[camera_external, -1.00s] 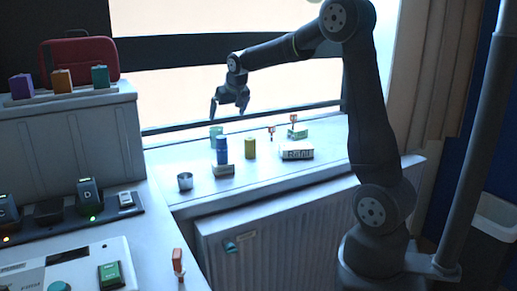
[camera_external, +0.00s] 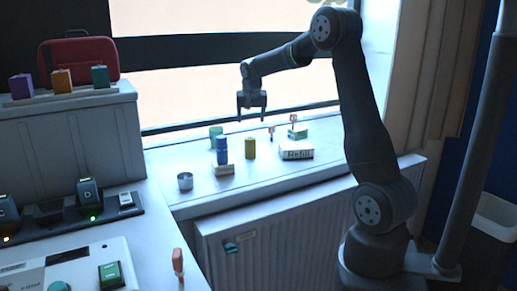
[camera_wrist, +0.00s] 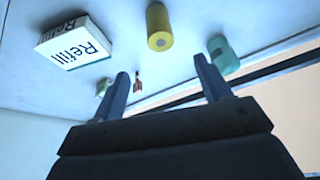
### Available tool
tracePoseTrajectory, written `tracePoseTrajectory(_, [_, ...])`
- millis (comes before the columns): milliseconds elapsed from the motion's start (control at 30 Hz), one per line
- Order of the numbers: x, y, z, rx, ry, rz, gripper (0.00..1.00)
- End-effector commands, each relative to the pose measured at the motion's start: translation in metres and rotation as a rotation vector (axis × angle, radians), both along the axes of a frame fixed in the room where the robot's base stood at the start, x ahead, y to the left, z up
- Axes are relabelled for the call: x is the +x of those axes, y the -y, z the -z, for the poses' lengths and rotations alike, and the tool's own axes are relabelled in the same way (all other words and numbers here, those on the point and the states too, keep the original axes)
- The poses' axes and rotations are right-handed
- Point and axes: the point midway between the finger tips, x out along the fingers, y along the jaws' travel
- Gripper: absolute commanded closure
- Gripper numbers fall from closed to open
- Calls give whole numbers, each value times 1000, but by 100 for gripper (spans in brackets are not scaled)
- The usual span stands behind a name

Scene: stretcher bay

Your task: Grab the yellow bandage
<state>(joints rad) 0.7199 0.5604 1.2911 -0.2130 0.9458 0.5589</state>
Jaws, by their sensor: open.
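The yellow bandage (camera_external: 250,148) is an upright yellow roll on the white window ledge. It also shows in the wrist view (camera_wrist: 159,27) near the top centre, with a grey spot at the middle of its end. My gripper (camera_external: 252,119) is open and empty, pointing down above the ledge, over the yellow bandage and apart from it. In the wrist view the two fingers of my gripper (camera_wrist: 160,80) stand spread, with the bandage beyond their tips.
A blue roll (camera_external: 221,150) stands just left of the bandage on a small block. A green roll (camera_external: 215,133) stands behind it. A white Refill box (camera_external: 295,152) lies to the right, with small red-topped items behind it. A metal cup (camera_external: 185,181) stands front left.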

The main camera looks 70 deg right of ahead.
Motion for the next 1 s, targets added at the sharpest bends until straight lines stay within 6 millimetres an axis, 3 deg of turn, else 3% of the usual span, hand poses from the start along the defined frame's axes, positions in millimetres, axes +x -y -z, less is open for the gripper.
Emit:
tracePoseTrajectory(500, [14,36,96,3,-3,2,30])
tracePoseTrajectory(833, [18,43,115,1,-1,1,30])
tracePoseTrajectory(1000, [20,51,137,2,-2,0,30])
